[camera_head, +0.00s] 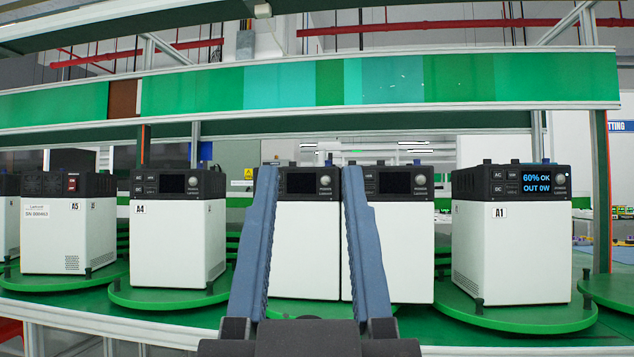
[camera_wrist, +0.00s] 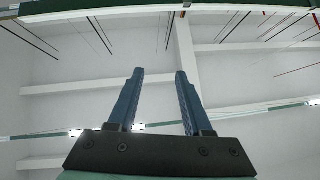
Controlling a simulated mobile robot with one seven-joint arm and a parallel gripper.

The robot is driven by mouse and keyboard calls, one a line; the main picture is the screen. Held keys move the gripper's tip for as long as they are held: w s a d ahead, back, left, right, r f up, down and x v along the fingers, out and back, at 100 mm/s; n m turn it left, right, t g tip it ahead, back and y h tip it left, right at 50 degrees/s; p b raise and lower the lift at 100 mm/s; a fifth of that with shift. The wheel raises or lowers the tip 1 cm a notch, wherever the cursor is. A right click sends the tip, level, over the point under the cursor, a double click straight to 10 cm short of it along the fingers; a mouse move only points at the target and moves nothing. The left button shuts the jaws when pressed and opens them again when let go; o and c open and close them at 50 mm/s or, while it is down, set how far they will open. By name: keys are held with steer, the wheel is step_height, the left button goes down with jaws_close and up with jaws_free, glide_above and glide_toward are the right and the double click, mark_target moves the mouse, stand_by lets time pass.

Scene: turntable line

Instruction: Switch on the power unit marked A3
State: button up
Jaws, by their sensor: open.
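Two white power units with black tops stand side by side in the middle of the head view, the left one (camera_head: 308,245) and the right one (camera_head: 405,250). Their screens are dark, and each has a round POWER knob at its upper right. I see no A3 mark; my fingers cover parts of both fronts. The unit marked A4 (camera_head: 170,240) has a dark screen. The unit marked A1 (camera_head: 515,250) has a lit screen reading 60% OK, OUT 0W. My gripper (camera_head: 309,170) is open and empty in front of the middle units; it also shows in the wrist view (camera_wrist: 160,73), pointing at the ceiling.
The units stand on green turntables, such as the one under A1 (camera_head: 520,318). The unit marked A5 (camera_head: 65,235) shows a fan side with a red switch. A green shelf beam (camera_head: 220,90) runs across above the units.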

jaws_close()
stand_by(1.6)
